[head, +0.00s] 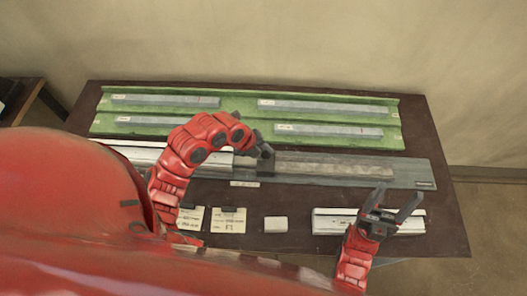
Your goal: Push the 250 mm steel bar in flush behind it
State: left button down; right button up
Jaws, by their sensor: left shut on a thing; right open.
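A long grey steel bar (335,170) lies along the grey fixture plate (408,174); I cannot read its length. A pale profile piece (138,155) lies in line with it on the left, partly hidden by my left arm. My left gripper (264,153) is at the left part of the bar and shut on it, as far as the small dark fingers show. My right gripper (394,204) is open and empty, above the front right of the bench.
A green tray (240,113) at the back holds several labelled grey bars (320,107). In front lie a pale rail (330,222) under the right gripper, a small white block (276,224) and paper cards (229,220). The dark bench (445,215) is bare at the right edge.

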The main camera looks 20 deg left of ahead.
dwell(0.3)
pick_arm(q)
jog(key=shift+a+f+b, duration=0.1)
jog(key=shift+f+b, duration=0.15)
jog(key=shift+b, duration=0.8)
jog(key=shift+r, duration=0.25)
jog(key=c, duration=0.5)
grip_release()
